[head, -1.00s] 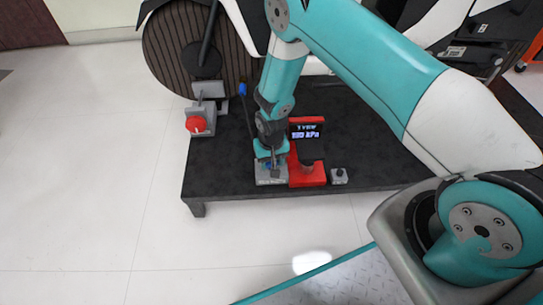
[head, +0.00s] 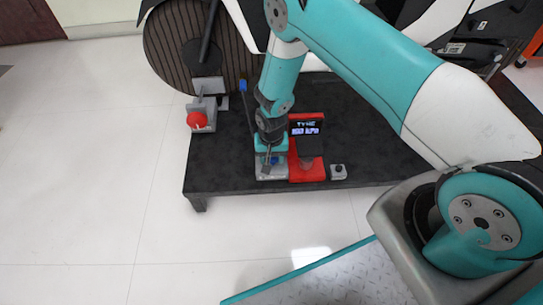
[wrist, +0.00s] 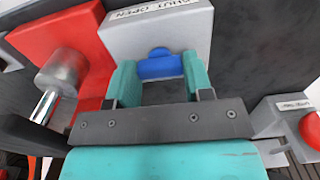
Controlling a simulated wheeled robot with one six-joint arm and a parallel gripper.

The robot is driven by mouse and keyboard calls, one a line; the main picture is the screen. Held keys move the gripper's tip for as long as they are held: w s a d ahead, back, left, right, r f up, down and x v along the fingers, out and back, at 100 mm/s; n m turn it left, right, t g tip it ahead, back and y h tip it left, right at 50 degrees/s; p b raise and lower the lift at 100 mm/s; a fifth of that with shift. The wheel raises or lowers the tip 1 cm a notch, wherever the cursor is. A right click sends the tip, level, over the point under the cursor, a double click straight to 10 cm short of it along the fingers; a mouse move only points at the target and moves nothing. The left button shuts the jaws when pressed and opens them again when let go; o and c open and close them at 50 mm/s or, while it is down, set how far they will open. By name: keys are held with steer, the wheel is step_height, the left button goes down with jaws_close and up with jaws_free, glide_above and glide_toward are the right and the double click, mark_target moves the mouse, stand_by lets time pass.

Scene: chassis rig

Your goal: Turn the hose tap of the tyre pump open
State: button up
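The tyre pump (head: 308,172) is a red unit with a lit display on the dark bench. Beside it is a grey tap block (wrist: 118,38) with a label reading SHUT and OPEN. The blue tap handle (wrist: 160,66) lies between the teal fingertips of my gripper (wrist: 160,76) in the wrist view. It spans the gap, with its ends close to both fingers; whether they clamp it is unclear. In the head view my gripper (head: 268,161) points down over the block, and a bit of blue (head: 274,160) shows beside it.
A grey block with a red knob (head: 197,120) stands at the bench's left edge, also in the wrist view (wrist: 312,128). A large ribbed wheel (head: 180,50) is behind it. A small grey box (head: 338,172) sits right of the pump. The floor before the bench is clear.

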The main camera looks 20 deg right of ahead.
steer(key=o, duration=0.4)
steer(key=shift+d, duration=0.1)
steer(key=shift+o, duration=0.2)
steer(key=shift+r, duration=0.15)
step_height(320, 180, up, 17)
steer(key=p, duration=0.6)
steer(key=shift+p, duration=0.35)
steer(key=shift+r, duration=0.1)
step_height(320, 180, up, 12)
steer(key=r+n+y, duration=0.1)
steer(key=n, duration=0.1)
glide_above(272, 158)
steer(key=s+a, duration=0.2)
steer(key=a, duration=0.1)
steer(key=s+a+r+n+y, duration=0.1)
steer(key=s+r+n, duration=0.1)
steer(key=s+r, duration=0.45)
steer(key=s+r+n+y, duration=0.2)
steer(key=s+r+n, duration=0.5)
steer(key=s+r, duration=0.8)
step_height(272, 158, up, 33)
steer(key=s+p, duration=0.1)
steer(key=p, duration=3.3)
steer(key=shift+a, duration=0.4)
